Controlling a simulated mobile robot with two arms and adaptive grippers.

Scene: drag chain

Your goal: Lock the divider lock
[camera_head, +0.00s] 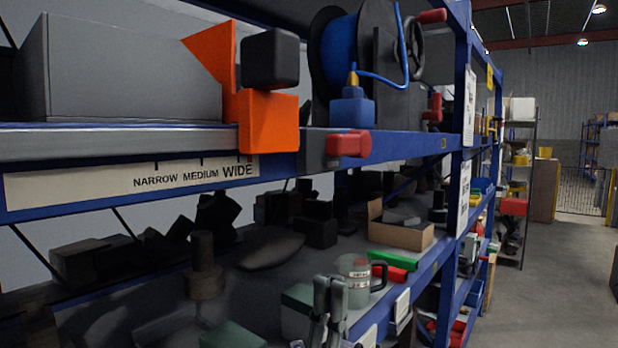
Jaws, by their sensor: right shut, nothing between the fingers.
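An orange divider (268,120) sits at the front edge of the upper shelf, above the word WIDE on a label strip (130,184) reading NARROW MEDIUM WIDE. Its triangular orange plate (212,58) rises behind it. A black rounded block (270,58), perhaps the divider lock, sits above the orange body; I cannot tell its lock state. My right gripper (330,284) is low in the view, below and right of the divider and well apart from it. Its grey fingers point up and are shut and empty. My left gripper does not show.
A blue hose reel (342,45) stands right of the divider. A red block (348,143) juts from the shelf edge (400,143). A mug (355,275), a red-and-green item (395,265) and a cardboard box (400,233) sit on the lower shelf. The aisle floor (560,285) is open at right.

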